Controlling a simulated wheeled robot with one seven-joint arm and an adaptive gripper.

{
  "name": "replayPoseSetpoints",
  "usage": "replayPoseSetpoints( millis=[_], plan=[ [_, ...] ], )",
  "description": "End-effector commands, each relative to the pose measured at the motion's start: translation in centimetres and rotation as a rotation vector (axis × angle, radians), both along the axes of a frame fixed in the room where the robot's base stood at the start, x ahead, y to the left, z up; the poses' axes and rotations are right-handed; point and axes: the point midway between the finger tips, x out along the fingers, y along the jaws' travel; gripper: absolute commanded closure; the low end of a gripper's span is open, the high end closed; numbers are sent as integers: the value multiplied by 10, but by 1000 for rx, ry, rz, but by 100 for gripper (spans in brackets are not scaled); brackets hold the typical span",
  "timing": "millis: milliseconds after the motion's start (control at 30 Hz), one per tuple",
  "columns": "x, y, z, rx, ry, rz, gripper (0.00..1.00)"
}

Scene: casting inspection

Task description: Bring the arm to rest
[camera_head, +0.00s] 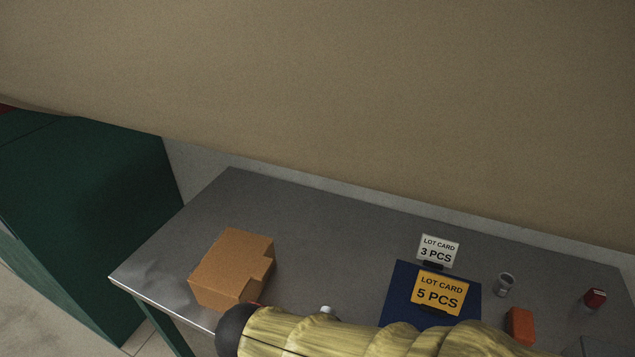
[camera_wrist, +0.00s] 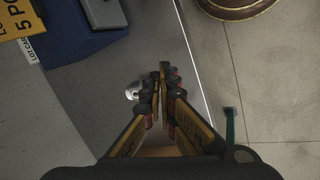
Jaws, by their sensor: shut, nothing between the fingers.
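My gripper (camera_wrist: 162,72) shows in the wrist view with its two fingers together and nothing between them. It points down over the front edge of the grey metal table (camera_wrist: 85,110), with the tiled floor to the right of that edge. In the head view my arm, in a yellow quilted sleeve with a dark end, runs along the bottom of the picture in front of the table (camera_head: 330,215). The gripper itself does not show there.
A cardboard box (camera_head: 232,268) stands on the table's left. A metal cup (camera_head: 504,284), an orange block (camera_head: 519,325) and a red item (camera_head: 595,298) are right. A green cabinet (camera_head: 90,200) stands left.

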Motion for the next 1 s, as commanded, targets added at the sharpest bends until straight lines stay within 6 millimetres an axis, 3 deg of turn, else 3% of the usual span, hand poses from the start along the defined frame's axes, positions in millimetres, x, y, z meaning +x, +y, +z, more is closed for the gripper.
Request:
replayPoseSetpoints(
  millis=[33,233,533,800,1000],
  plan=[
    [-2,-13,9,56,30,-22,100],
    [-11,-48,38,276,71,-96,100],
    [-10,-107,89,548,-88,-385,100],
    [-8,-171,132,613,-287,-602,100],
    [-8,-191,136,610,-324,-668,100]
  ],
)
